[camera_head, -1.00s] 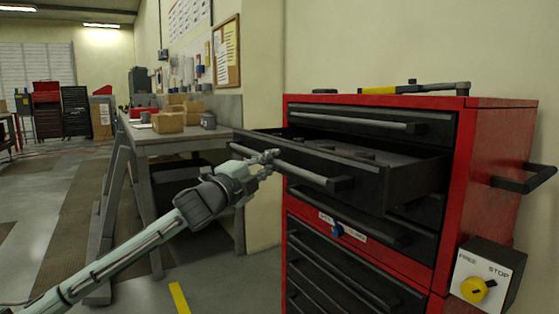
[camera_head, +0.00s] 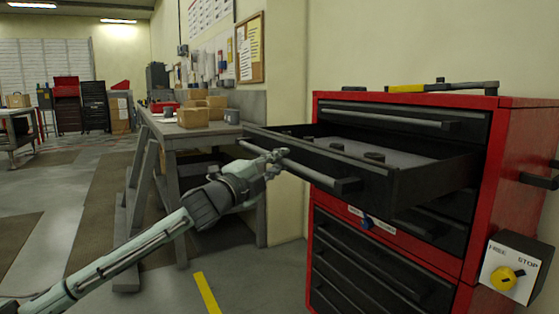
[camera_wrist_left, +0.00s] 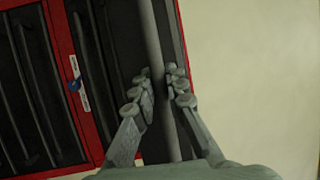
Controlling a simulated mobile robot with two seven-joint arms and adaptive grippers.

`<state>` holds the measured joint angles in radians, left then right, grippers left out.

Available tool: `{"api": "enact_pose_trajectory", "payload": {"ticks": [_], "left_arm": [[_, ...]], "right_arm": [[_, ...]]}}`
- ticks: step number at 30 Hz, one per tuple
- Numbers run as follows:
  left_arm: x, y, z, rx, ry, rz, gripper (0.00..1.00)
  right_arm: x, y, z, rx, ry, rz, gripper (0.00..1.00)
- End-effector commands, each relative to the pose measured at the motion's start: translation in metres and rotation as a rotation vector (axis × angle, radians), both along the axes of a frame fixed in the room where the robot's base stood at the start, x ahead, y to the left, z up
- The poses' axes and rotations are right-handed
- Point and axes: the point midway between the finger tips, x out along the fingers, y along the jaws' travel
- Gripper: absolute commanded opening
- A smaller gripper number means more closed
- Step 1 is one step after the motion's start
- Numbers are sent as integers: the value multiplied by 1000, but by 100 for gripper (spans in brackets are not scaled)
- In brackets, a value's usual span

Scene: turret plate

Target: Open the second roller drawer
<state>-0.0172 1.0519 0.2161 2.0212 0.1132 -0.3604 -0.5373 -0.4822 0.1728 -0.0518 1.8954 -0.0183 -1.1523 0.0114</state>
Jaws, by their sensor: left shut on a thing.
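The second roller drawer (camera_head: 430,188) is black and stands pulled out from the red roller cabinet (camera_head: 480,232). Several small dark items lie inside it. Its long bar handle (camera_head: 335,183) runs across the front. In the left wrist view, the two fingers of the left gripper (camera_wrist_left: 162,92) sit on either side of the grey handle bar (camera_wrist_left: 153,40). My right gripper is in neither view.
The top drawer (camera_head: 400,117) above is closed, as are the lower drawers (camera_head: 370,270). A yellow-and-black tool (camera_head: 440,87) lies on the cabinet top. A yellow knob box (camera_head: 508,275) is on its side. A workbench (camera_head: 185,133) with cardboard boxes stands at the left.

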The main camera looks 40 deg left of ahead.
Motion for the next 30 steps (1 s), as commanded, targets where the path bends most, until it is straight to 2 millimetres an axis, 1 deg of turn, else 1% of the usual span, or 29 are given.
{"api": "enact_pose_trajectory", "payload": {"ticks": [3, 4, 8, 9, 20, 23, 26, 30], "left_arm": [[0, 0, 0, 0, 0, 0, 0], [0, 0, 0, 0, 0, 0, 16], [0, 0, 0, 0, 0, 0, 32], [0, 0, 0, 0, 0, 0, 34], [-3, 0, -1, 0, 1, 0, 34], [-10, 0, -4, -1, 3, 0, 34], [-23, 0, -7, -1, 4, 0, 34], [-44, -1, -11, -3, 5, 0, 34]], "right_arm": [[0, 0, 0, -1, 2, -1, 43], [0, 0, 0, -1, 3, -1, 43], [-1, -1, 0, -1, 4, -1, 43], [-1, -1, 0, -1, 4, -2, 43], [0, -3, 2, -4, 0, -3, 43], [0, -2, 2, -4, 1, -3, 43], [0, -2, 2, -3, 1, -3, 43], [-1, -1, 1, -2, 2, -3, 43]]}}
